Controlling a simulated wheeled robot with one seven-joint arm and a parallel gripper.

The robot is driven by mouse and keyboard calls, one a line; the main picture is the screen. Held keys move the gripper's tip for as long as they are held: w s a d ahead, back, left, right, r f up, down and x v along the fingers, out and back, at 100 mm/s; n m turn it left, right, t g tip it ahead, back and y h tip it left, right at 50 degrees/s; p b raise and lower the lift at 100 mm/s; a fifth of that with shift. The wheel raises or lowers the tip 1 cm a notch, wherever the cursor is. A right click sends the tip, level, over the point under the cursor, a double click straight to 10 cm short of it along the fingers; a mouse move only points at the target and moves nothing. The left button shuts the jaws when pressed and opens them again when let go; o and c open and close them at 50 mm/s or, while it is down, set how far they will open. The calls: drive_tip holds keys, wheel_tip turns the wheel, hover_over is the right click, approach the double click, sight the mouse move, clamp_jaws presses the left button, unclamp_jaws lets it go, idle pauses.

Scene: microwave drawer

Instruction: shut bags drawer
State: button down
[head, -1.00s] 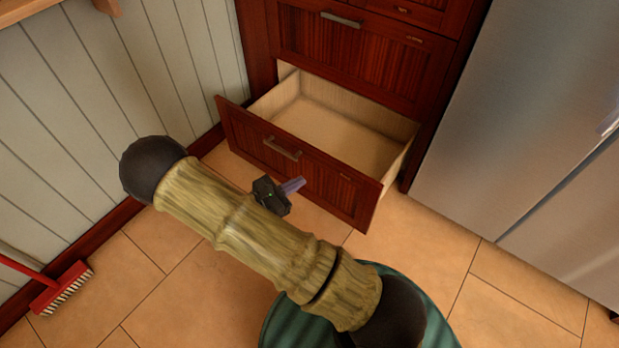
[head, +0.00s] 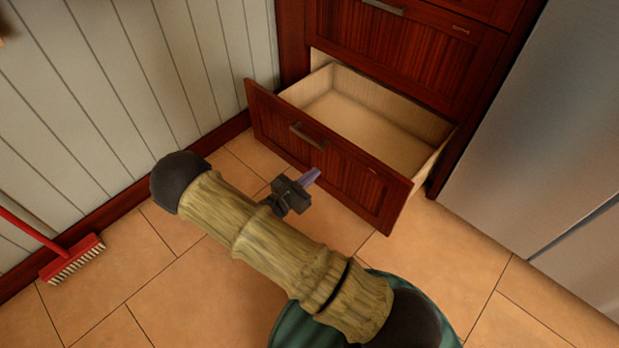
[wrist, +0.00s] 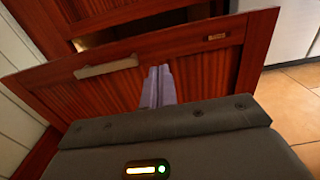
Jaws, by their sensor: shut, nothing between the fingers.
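The bottom drawer (head: 330,160) of the dark red wooden cabinet is pulled out. Its light wood inside looks empty, and its front carries a grey bar handle (head: 308,136). In the wrist view the drawer front (wrist: 205,65) fills much of the picture, with the handle (wrist: 106,67) left of the fingers. My gripper (head: 312,176) is shut and empty, in front of the drawer front, a little below and right of the handle. Its purple fingers (wrist: 158,80) point at the front panel. I cannot tell whether the tips touch it.
A closed drawer (head: 400,50) sits above in the same cabinet. A steel fridge (head: 540,130) stands to the right. A panelled wall (head: 110,80) runs along the left, with a red broom (head: 72,260) on the floor near it. Tiled floor (head: 190,290) lies open in front.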

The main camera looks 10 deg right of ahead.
sight(343, 149)
drive_tip(key=b+x, duration=0.2)
drive_tip(key=x, duration=0.3)
drive_tip(key=b+x, duration=0.3)
drive_tip(key=x, duration=0.2)
drive_tip(key=shift+s+f, duration=0.1)
drive_tip(key=shift+f, duration=0.1)
drive_tip(key=shift+w+d+r+b, duration=0.1)
drive_tip(key=shift+w+d+b, duration=0.25)
drive_tip(key=shift+w+d, duration=0.1)
drive_tip(key=shift+a+r, duration=0.1)
